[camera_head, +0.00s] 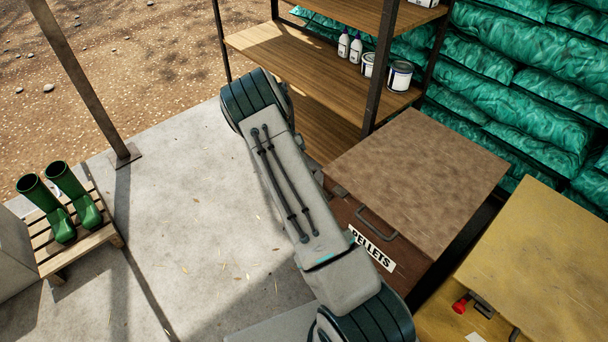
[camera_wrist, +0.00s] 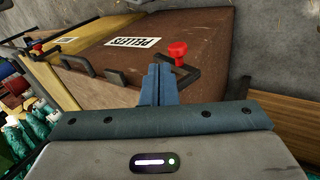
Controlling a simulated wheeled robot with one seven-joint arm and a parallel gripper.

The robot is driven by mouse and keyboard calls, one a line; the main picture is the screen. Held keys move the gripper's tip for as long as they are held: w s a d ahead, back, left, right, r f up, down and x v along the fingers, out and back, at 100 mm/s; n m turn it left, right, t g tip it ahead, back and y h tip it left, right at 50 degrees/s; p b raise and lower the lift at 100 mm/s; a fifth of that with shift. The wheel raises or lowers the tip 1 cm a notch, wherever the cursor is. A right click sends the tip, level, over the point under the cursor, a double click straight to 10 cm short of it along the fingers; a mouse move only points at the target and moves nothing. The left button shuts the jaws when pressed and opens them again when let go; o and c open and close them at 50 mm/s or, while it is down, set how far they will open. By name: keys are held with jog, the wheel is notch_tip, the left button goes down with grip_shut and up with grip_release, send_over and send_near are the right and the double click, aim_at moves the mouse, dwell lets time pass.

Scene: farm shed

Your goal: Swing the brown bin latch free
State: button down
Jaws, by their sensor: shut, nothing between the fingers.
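The brown bin (camera_head: 417,165) has a closed lid, a PELLETS label and a dark handle (camera_head: 377,224) on its front. Its latch (camera_wrist: 190,74) shows in the wrist view as a dark bar with a red knob (camera_wrist: 178,50). In the head view my arm hides the knob. My gripper (camera_wrist: 160,70) is shut and empty, its fingertips just left of the red knob in the wrist view. I cannot tell whether they touch the latch. My gripper is hidden in the head view.
A yellow bin (camera_head: 540,250) with its own red-knobbed latch (camera_head: 462,305) stands to the right. A shelf (camera_head: 310,60) with bottles and cans stands behind. Green boots (camera_head: 75,195) stand on a pallet (camera_head: 108,228) at left. The concrete floor (camera_head: 180,220) between is clear.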

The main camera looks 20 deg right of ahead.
jog(key=w+a+r, duration=0.2)
jog(key=w+r, duration=0.2)
jog(key=w, duration=0.1)
jog(key=shift+w+a, duration=0.2)
jog(key=shift+r, duration=0.1)
jog(key=s+a+r+n+t+y+p, duration=0.15)
jog(key=s+r, duration=0.25)
jog(key=r, duration=0.4)
jog(key=s+a+r+n+t+p, duration=0.1)
jog(key=s+r+n+p, duration=0.2)
jog(key=r, duration=0.5)
jog(key=s+a+r+n+t+y+p, duration=0.1)
jog(key=s+r+n+t, duration=0.1)
jog(key=s+r, duration=0.5)
jog(key=s+a+r+n+t+p, duration=0.2)
jog(key=s+r+n, duration=0.2)
jog(key=s, duration=0.5)
jog(key=s+a+r+n+t+p, duration=0.2)
jog(key=s+r, duration=0.4)
jog(key=s, duration=0.3)
jog(key=shift+s+n+p, duration=0.4)
jog(key=shift+n+p, duration=0.45)
jog(key=shift+n, duration=0.3)
